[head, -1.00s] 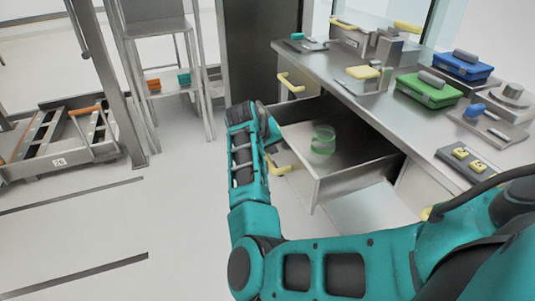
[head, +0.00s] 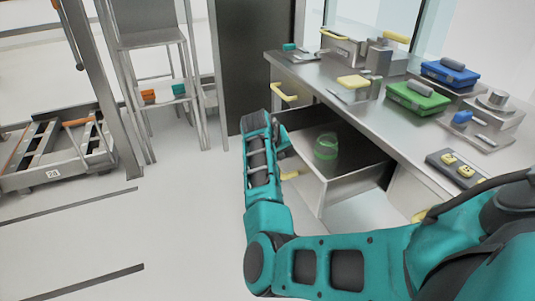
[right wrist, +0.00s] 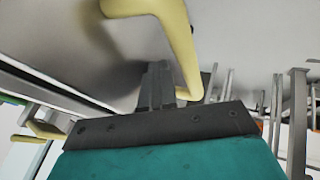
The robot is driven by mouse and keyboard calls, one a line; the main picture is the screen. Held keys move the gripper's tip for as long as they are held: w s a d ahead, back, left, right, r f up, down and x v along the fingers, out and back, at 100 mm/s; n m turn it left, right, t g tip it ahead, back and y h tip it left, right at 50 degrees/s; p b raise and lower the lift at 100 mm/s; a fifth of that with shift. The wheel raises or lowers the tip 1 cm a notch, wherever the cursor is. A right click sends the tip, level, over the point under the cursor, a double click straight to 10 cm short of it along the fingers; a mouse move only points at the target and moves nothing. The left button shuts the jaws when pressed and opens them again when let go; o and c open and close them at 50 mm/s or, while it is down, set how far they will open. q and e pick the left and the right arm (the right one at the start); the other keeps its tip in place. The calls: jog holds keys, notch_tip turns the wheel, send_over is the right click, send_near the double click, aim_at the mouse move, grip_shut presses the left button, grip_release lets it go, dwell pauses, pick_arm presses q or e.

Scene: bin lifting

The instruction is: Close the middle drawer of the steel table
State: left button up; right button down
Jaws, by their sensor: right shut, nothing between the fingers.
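My right gripper (right wrist: 158,85) is shut and empty. In the right wrist view its fingers are close to the drawer's yellow handle (right wrist: 180,45), by the grey drawer front; whether they touch it I cannot tell. In the head view my right forearm and wrist reach up to the drawer front, hiding part of it and the fingertips. Part of the yellow handle (head: 291,174) shows beside the wrist. My left gripper is out of view.
Another yellow handle (head: 284,94) sits on the table's front farther back. The tabletop holds a green case (head: 418,96), a blue case (head: 455,73) and several metal fixtures. A cart (head: 55,150) and a shelf rack (head: 160,90) stand left. The floor between is clear.

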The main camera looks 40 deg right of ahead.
aim_at(332, 137)
jog(key=d+p, duration=0.1)
jog(key=d, duration=0.1)
jog(key=s+d, duration=0.1)
jog(key=d, duration=0.1)
jog(key=s+d+p, duration=0.1)
jog(key=d, duration=0.2)
jog(key=shift+r+p, duration=0.3)
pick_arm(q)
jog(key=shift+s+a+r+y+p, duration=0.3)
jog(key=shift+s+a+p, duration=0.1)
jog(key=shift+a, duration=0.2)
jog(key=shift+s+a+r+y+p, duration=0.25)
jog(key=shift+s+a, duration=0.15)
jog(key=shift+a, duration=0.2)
pick_arm(e)
jog(key=d, duration=0.3)
jog(key=s+d, duration=0.1)
jog(key=d, duration=0.2)
jog(key=s+d, duration=0.1)
jog(key=d, duration=0.3)
jog(key=shift+s+d+f, duration=0.1)
jog(key=shift+f, duration=0.2)
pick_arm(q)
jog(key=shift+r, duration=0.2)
